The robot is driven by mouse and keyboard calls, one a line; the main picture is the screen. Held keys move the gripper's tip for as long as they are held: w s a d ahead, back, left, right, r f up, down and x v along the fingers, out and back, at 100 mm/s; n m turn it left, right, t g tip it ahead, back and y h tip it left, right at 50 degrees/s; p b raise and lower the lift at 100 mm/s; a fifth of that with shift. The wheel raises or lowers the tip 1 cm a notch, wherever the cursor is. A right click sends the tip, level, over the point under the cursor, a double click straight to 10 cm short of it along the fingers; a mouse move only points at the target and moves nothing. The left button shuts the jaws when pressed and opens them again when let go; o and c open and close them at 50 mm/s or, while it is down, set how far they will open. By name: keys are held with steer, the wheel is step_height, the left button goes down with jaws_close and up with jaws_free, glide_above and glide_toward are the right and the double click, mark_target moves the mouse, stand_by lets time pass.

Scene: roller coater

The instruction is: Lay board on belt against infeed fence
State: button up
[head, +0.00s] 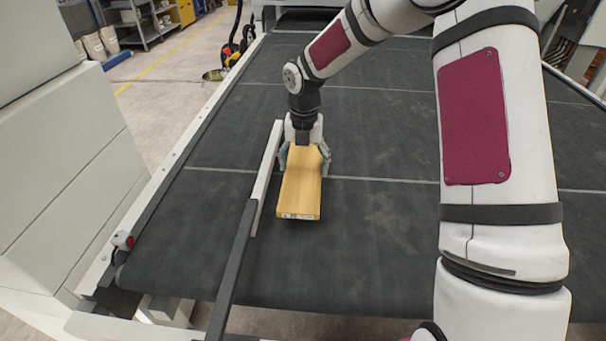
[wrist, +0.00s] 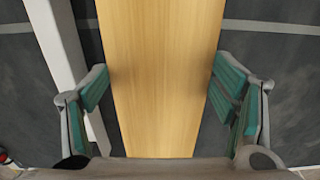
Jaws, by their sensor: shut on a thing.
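The light wooden board (head: 300,192) is at the belt, lengthwise along the infeed fence (head: 265,165), just to the fence's right. A narrow dark gap shows between them in the head view. My gripper (head: 304,160) is shut on the board's side edges from above. In the wrist view the board (wrist: 160,75) runs between the green finger pads (wrist: 160,98), and the white fence (wrist: 60,60) stands on the left. The dark belt (head: 385,235) spreads around and below. I cannot tell whether the board's underside touches the belt.
A dark bar (head: 232,270) continues from the fence toward the front edge. Shelving (head: 150,20) stands far off.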

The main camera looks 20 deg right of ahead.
mark_target(303, 168)
steer(key=shift+w+f, duration=0.15)
steer(key=shift+f, duration=1.6)
steer(key=shift+f, duration=0.15)
steer(key=o, duration=1.4)
steer(key=shift+o, duration=0.2)
